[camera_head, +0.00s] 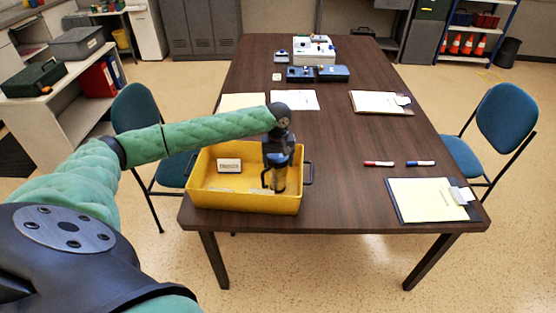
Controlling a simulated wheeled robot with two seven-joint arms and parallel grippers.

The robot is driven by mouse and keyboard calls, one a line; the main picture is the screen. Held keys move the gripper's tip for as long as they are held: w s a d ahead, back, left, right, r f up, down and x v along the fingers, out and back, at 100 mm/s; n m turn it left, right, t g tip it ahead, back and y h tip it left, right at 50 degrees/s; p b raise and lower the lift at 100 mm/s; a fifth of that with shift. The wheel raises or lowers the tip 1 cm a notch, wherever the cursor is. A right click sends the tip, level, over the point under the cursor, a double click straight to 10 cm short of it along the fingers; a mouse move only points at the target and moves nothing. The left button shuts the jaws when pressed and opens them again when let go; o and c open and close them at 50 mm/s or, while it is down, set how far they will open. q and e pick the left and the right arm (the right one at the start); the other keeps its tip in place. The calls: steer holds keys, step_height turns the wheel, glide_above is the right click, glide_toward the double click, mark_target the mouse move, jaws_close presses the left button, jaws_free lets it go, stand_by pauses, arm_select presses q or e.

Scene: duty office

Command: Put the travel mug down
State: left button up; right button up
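My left arm reaches in from the left, and my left gripper (279,160) points down over the right part of a yellow bin (245,204) at the table's front left. The mug looks upright and within the bin's outline. Whether its base touches the bin floor cannot be told. My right gripper is not in view.
A white labelled box (229,165) lies in the bin's left part. On the table (335,150) are a red marker (378,163), a blue marker (421,163), a front clipboard (428,200) and a back clipboard (379,102). The table's middle is clear. Blue chairs flank it.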

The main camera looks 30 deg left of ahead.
arm_select(q)
steer(key=shift+o, duration=1.3)
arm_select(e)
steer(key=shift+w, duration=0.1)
arm_select(q)
steer(key=shift+r, duration=0.3)
step_height(320, 180, up, 11)
steer(key=b, duration=0.3)
steer(key=shift+f+b, duration=0.2)
steer(key=shift+b, duration=0.2)
steer(key=shift+r, duration=0.55)
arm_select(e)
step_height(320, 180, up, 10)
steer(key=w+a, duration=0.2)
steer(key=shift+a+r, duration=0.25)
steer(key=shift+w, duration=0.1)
